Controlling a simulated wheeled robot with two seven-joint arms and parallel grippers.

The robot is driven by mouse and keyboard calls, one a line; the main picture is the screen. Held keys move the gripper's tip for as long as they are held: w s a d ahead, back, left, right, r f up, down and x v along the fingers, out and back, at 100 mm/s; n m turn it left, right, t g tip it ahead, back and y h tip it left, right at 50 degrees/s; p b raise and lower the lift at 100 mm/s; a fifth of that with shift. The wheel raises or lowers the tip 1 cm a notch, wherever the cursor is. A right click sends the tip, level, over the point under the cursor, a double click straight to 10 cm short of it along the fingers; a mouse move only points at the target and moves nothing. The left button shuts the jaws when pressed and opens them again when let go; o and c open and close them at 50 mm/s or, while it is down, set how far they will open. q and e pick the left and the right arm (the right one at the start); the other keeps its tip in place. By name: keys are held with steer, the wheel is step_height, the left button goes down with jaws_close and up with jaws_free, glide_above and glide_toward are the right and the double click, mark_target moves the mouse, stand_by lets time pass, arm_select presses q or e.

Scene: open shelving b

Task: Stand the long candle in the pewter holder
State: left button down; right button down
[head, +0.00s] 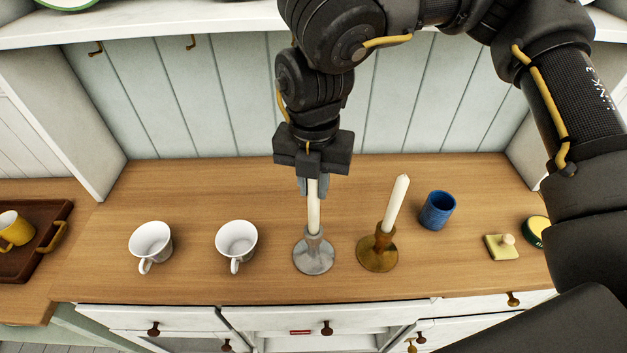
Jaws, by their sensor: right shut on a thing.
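The pewter holder (314,256) stands upright on the wooden counter, grey with a wide round foot. A long cream candle (313,209) is upright directly over it, and its lower end meets the holder's cup. Whether it is fully seated I cannot tell. My right gripper (312,184) comes down from above and is shut on the candle's upper part, hiding its top. A brass holder (378,254) stands just to the right with another cream candle (397,203) in it, leaning slightly right. My left gripper is not in view.
Two white cups (151,243) (237,241) stand left of the pewter holder. A blue cup (437,210), a yellow block with a knob (502,247) and a dark green tin (537,231) are on the right. A brown tray (62,212) with a yellow mug (15,229) is far left.

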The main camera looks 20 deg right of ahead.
steer(key=shift+f+b, duration=0.6)
steer(key=shift+f, duration=0.15)
stand_by(0.4)
steer(key=c, duration=1.2)
jaws_free()
steer(key=shift+c, duration=0.2)
steer(key=shift+r, duration=0.15)
step_height(320, 180, up, 11)
steer(key=shift+f+b, duration=0.2)
steer(key=shift+b, duration=0.4)
steer(key=shift+r, duration=0.1)
